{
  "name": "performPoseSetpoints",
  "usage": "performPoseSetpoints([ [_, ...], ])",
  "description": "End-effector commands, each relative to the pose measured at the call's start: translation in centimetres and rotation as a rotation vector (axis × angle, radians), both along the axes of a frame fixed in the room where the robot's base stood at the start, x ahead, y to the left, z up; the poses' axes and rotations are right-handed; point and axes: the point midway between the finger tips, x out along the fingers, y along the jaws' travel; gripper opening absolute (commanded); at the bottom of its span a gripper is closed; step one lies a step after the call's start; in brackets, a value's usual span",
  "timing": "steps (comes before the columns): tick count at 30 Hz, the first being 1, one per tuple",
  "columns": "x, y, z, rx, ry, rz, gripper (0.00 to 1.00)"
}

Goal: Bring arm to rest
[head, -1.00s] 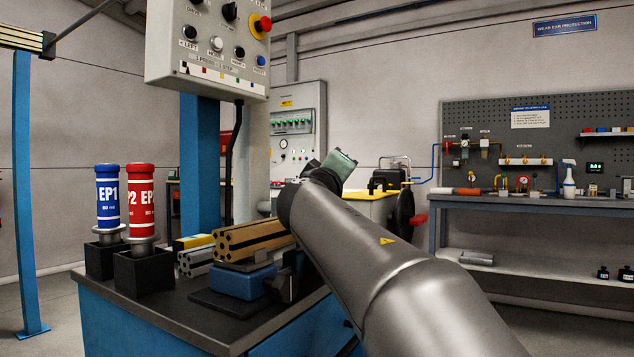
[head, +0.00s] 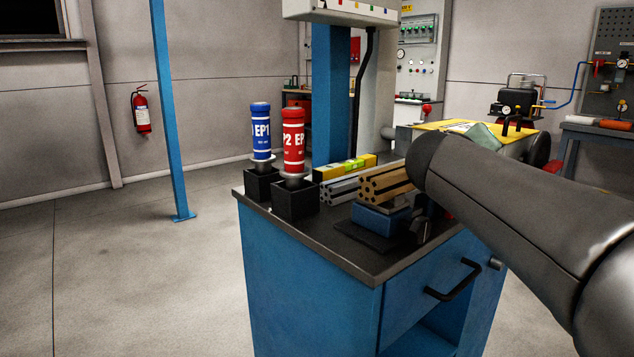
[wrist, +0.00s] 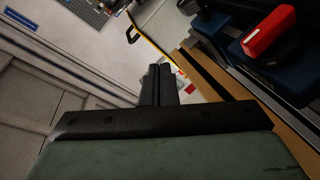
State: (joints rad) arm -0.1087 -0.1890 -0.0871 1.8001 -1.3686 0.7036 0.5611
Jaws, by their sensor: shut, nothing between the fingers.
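My arm enters the head view from the right edge and ends near the brown slotted bars. The fingers of my gripper are hidden behind the arm in that view. In the wrist view my gripper (wrist: 155,84) shows two dark fingers side by side, shut and empty.
A blue cabinet (head: 310,290) with a dark top bears two cartridges, one blue (head: 261,132) and one red (head: 293,140), in black holders. Brown slotted bars (head: 386,184) lie on a blue block (head: 380,217). A blue post (head: 168,110) stands left. Floor there is clear.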

Motion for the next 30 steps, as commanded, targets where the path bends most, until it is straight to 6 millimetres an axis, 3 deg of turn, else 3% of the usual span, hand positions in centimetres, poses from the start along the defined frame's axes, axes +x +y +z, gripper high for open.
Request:
performPoseSetpoints([
  [1, -0.8, 0.1, 1.3, 0.049, 0.056, -0.008, 0.0],
  [8, -6.0, 2.0, -2.5, 0.302, 0.346, -0.049, 0.0],
  [13, -11.8, 4.8, -4.3, 0.501, 0.57, -0.075, 0.0],
  [21, -22.0, 10.5, -4.8, 0.814, 0.879, -0.108, 0.0],
  [25, -25.2, 12.5, -4.7, 0.914, 0.96, -0.114, 0.0],
  [30, -26.7, 13.5, -5.0, 0.967, 0.998, -0.117, 0.0],
])
